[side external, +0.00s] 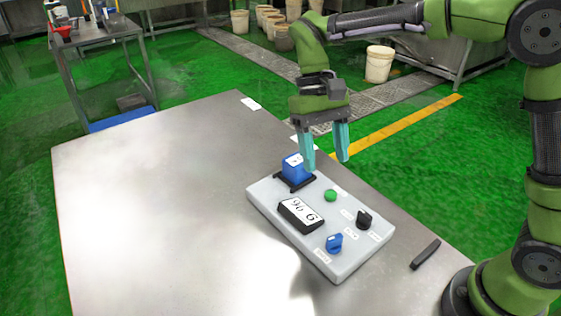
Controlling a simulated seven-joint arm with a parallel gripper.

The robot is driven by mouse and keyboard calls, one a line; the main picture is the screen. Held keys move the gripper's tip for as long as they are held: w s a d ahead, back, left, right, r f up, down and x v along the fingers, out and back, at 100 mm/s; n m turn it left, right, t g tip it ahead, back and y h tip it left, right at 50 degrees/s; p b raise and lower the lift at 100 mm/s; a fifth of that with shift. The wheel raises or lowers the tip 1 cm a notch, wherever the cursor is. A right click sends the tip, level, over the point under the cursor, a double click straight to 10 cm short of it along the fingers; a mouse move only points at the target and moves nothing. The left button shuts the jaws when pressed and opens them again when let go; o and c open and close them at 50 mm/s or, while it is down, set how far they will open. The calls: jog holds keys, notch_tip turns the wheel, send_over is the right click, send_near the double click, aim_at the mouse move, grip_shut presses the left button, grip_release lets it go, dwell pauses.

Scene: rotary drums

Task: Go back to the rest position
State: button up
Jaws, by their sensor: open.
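My gripper (328,160) has teal fingers that are apart, with nothing visible between them. It points down above the back edge of a pale grey panel (276,217) on the metal table. The panel carries a blue block (297,170) in a black holder, a green button (330,195), a black display (300,214) with digits on a white face, a black knob (364,218) and a blue knob (334,243). The left finger overlaps the blue block's right side in the picture; I cannot tell whether they touch.
The metal table (150,200) is bare to the left of the panel. A black bar (425,254) lies near the right edge, by my base. A white label (250,104) lies at the far edge. A cart (100,35) and buckets (379,64) stand beyond on the green floor.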

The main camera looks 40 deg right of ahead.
jog(key=shift+w, duration=0.1)
jog(key=s+d+r+m+t+y, duration=0.1)
jog(key=s+d+r+t, duration=0.2)
jog(key=s+d+t, duration=0.7)
jog(key=shift+s+d+r+m+t, duration=0.2)
jog(key=shift+s+m+t, duration=0.2)
jog(key=shift+s+t, duration=0.45)
jog(key=shift+a, duration=0.1)
jog(key=shift+c, duration=0.4)
grip_shut()
dwell(1.0)
